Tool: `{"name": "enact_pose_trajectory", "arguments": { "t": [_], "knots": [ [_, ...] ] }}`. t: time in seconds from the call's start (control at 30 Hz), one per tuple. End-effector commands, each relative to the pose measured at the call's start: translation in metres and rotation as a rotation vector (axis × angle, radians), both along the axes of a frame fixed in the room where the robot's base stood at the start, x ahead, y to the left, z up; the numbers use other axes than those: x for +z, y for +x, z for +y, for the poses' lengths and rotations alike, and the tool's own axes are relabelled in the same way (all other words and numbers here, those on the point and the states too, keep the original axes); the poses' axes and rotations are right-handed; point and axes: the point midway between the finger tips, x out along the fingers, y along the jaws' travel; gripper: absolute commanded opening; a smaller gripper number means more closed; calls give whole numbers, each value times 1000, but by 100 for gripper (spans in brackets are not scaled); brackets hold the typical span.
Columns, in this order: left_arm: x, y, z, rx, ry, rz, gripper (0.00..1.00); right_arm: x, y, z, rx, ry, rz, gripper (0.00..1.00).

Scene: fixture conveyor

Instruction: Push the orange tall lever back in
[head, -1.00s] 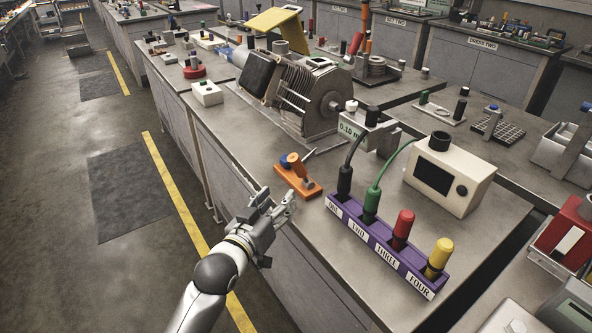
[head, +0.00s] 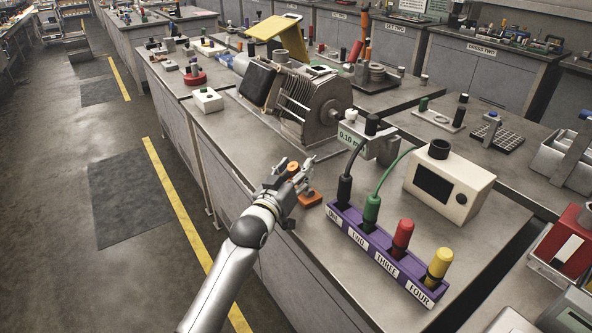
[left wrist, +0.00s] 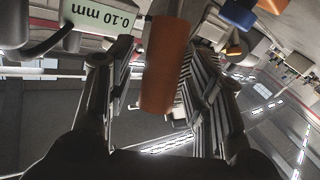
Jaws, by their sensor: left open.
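An orange lever (left wrist: 163,65) fills the space between my left gripper's fingers in the left wrist view. In the head view its orange top (head: 292,168) shows among the fingers, and its orange base (head: 311,199) sits on the near bench, partly hidden by the gripper. My left gripper (head: 297,175) is open around the lever; its two fingers (left wrist: 160,85) stand on either side of it. The lever looks closer to the right finger in the wrist view; I cannot tell whether it touches. My right gripper is in no view.
A purple holder (head: 384,265) with black, green, red and yellow plugs stands right of the gripper. A gauge block marked 0.10 mm (head: 349,138) and a finned motor (head: 312,100) stand behind. A cream meter box (head: 448,185) is further right. Bare bench lies in front.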

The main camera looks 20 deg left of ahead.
Motion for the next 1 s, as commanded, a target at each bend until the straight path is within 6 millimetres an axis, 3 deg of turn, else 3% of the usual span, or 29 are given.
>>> {"name": "enact_pose_trajectory", "arguments": {
  "t": [0.33,0.7,1.0],
  "knots": [
    [0,3,-1,0,0,-1,48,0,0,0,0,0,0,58],
    [0,3,0,0,0,0,1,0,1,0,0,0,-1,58],
    [1,3,-1,0,2,4,0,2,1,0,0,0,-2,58]
  ]
}}
